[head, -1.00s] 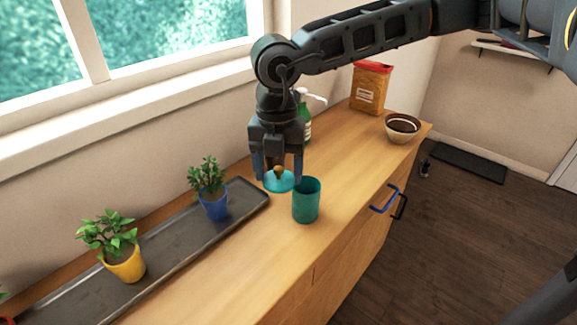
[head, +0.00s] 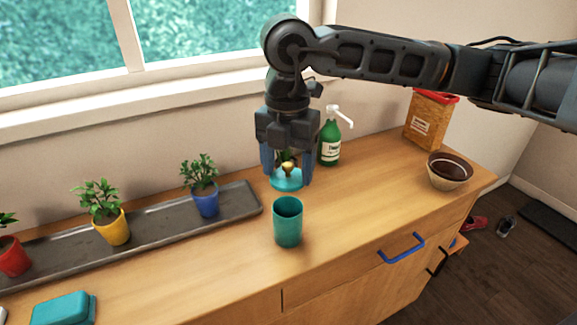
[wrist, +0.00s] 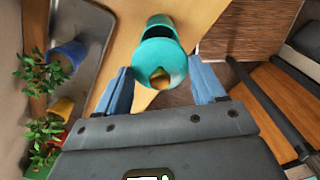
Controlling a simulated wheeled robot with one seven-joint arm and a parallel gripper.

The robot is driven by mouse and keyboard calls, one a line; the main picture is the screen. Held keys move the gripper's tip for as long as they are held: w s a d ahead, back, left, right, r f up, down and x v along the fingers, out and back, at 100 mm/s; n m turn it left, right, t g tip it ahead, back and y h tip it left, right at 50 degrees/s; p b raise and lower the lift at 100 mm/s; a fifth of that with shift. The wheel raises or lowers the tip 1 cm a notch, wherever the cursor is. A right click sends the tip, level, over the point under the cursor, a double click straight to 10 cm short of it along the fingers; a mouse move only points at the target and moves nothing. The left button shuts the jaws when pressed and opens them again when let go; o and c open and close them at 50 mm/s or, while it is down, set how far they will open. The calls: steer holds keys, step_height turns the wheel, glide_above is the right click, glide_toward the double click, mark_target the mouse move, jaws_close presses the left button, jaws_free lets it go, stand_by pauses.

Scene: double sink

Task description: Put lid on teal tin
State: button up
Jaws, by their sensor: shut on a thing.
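The teal tin (head: 288,224) stands upright on the wooden counter, its open top facing up. My gripper (head: 287,178) points down and is shut on the teal lid (head: 285,184), a round disc with a gold-brown knob (head: 288,167). The lid is level, apart from the tin, just behind and above its rim in the head view. In the wrist view the lid (wrist: 160,60) sits between my fingers and covers part of the tin (wrist: 160,20). How the fingertips meet the lid is not clear.
A grey tray (head: 150,236) with potted plants lies to the left. A green pump bottle (head: 329,145) stands close behind my gripper at right. A bowl (head: 449,172) and a red-topped bag (head: 430,120) are farther right. A teal box (head: 64,308) sits front left. The counter around the tin is clear.

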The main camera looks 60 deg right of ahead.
steer(key=shift+f+b, duration=0.7)
steer(key=shift+f, duration=1.35)
step_height(320, 180, down, 2)
steer(key=b, duration=0.2)
steer(key=shift+f+b, duration=0.2)
steer(key=shift+b, duration=0.1)
steer(key=shift+r+b, duration=0.1)
steer(key=shift+b, duration=0.65)
steer(key=shift+f+b, duration=0.2)
steer(key=shift+b, duration=0.75)
stand_by(0.9)
stand_by(0.4)
steer(key=o, duration=1.1)
